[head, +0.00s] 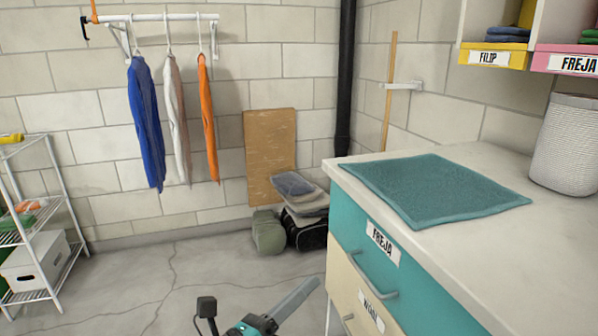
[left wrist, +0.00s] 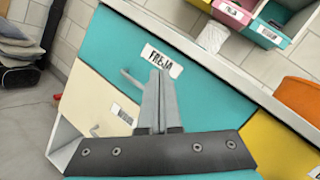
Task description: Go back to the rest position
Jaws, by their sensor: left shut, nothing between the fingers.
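My left gripper (head: 311,283) shows at the bottom of the head view, its grey fingers pointing up and to the right beside the drawer cabinet. In the left wrist view its fingers (left wrist: 157,78) are shut together with nothing between them. They overlap the teal drawer (left wrist: 205,72) labelled FREJA in the picture; I cannot tell the gap, and no contact is clear. The same teal drawer (head: 410,285) is closed in the head view. My right gripper is in neither view.
A cabinet with a pale top (head: 475,245) stands at right, bearing a teal mat (head: 435,188) and a white basket (head: 570,145). A cream drawer (head: 350,290) is below the teal one. A wire rack (head: 62,215) stands at left. The floor (head: 130,285) between is clear.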

